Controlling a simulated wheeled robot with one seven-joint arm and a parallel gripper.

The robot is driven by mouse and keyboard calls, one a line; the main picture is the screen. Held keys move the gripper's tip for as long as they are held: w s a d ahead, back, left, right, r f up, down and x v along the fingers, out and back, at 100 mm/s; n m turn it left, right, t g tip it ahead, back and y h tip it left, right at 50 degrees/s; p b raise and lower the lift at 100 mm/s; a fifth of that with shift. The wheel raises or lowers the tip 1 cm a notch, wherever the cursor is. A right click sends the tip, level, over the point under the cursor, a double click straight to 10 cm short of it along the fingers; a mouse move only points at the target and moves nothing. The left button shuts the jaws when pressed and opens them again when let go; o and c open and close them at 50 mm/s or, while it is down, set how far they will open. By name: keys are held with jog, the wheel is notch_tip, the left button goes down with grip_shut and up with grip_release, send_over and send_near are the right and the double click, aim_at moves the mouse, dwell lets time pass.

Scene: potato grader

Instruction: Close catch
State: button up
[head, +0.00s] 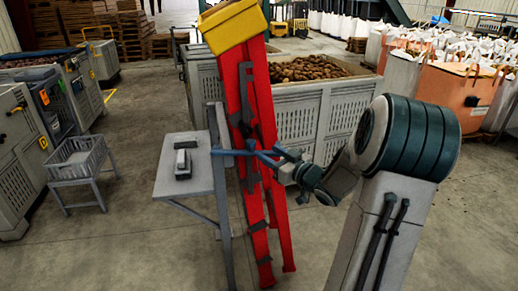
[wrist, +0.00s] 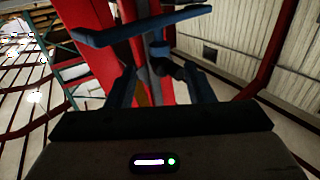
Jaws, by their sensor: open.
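A tall red frame (head: 258,90) with a yellow top stands in the middle of the head view and carries dark metal fittings along its face. A blue bar handle (head: 232,152) crosses in front of it at mid height. The bar (wrist: 140,28) spans the top of the wrist view, with a dark upright part and knob behind it. Which fitting is the catch, and whether it is shut, I cannot tell. My gripper (head: 280,155) is close to the bar's right side. In the wrist view my gripper (wrist: 162,88) is open, its fingers apart below the bar; contact is unclear.
A small grey table (head: 200,150) with a dark-and-light block (head: 183,160) stands left of the frame. A large grey crate (head: 320,115) of potatoes is behind it. A grey basket stand (head: 80,165) is at left. The concrete floor between is clear.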

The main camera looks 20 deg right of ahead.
jog(key=shift+v, duration=2.2)
jog(key=c, duration=0.9)
jog(key=shift+s+r+n, duration=0.1)
jog(key=shift+s+n, duration=0.05)
jog(key=shift+n, duration=0.65)
grip_shut()
jog(key=s+r+n+g+y+b, duration=0.15)
jog(key=s+n, duration=0.25)
jog(key=n, duration=1.3)
jog(key=d+r+p+x, duration=0.1)
jog(key=x, duration=1.2)
jog(key=shift+w+d+f+g+y, duration=0.25)
jog(key=shift+w+f+g+y, duration=0.1)
jog(key=shift+w+f+y, duration=0.1)
